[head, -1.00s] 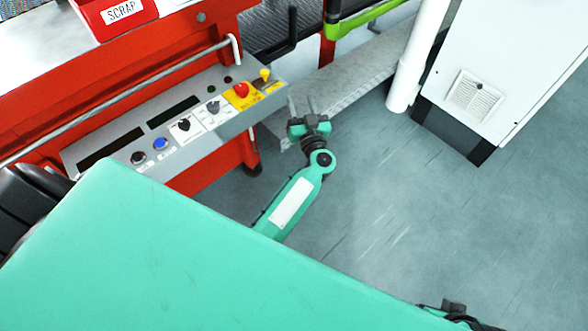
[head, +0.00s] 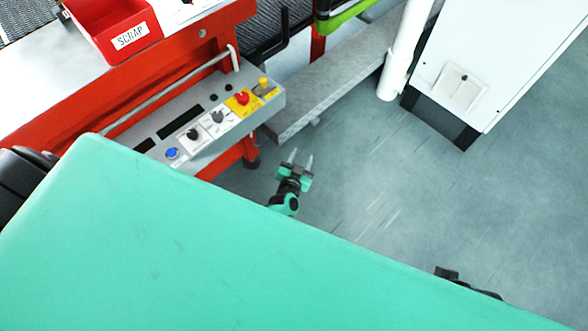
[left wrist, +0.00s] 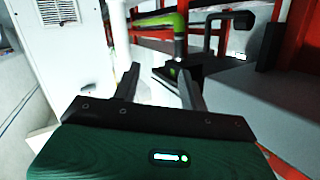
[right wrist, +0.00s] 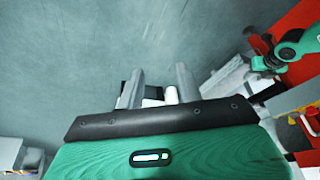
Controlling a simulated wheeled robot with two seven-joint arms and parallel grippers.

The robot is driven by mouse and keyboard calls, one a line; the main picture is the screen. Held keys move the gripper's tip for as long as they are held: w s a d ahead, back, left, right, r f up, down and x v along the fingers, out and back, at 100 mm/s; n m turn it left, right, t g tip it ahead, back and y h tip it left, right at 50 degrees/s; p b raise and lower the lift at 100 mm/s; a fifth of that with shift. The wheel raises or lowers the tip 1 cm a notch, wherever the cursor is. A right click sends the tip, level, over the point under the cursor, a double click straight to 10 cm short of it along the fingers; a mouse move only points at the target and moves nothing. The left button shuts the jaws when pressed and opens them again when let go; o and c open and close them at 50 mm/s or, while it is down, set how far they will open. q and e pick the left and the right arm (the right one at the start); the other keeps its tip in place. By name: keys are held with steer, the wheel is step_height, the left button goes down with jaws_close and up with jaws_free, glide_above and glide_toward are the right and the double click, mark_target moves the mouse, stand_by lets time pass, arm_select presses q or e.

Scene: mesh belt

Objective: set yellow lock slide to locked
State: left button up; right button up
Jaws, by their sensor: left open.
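The yellow lock slide (head: 263,84) is a small yellow knob on a yellow plate at the right end of the grey control panel (head: 200,158). Whether it stands at locked is too small to tell. My left gripper (head: 301,155) is open and empty, below and right of the panel and apart from it. Its spread fingers also show in the left wrist view (left wrist: 160,85), where I cannot make out the slide. My right gripper (right wrist: 157,87) shows in the right wrist view with its fingers apart and nothing held between them.
A red emergency button (head: 242,97) sits beside the slide, and a blue button (head: 172,153) and dark knobs lie further left. A silver rail (head: 165,98) runs behind the panel. A white post (head: 397,70) and white cabinet (head: 505,60) stand right. Floor (head: 400,200) is free.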

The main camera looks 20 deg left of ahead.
arm_select(q)
steer(key=s+f+g+h+p, duration=0.1)
steer(key=s+f, duration=0.3)
steer(key=shift+s+m+g+p, duration=0.25)
steer(key=shift+m+g+p, duration=0.15)
steer(key=shift+d, duration=0.1)
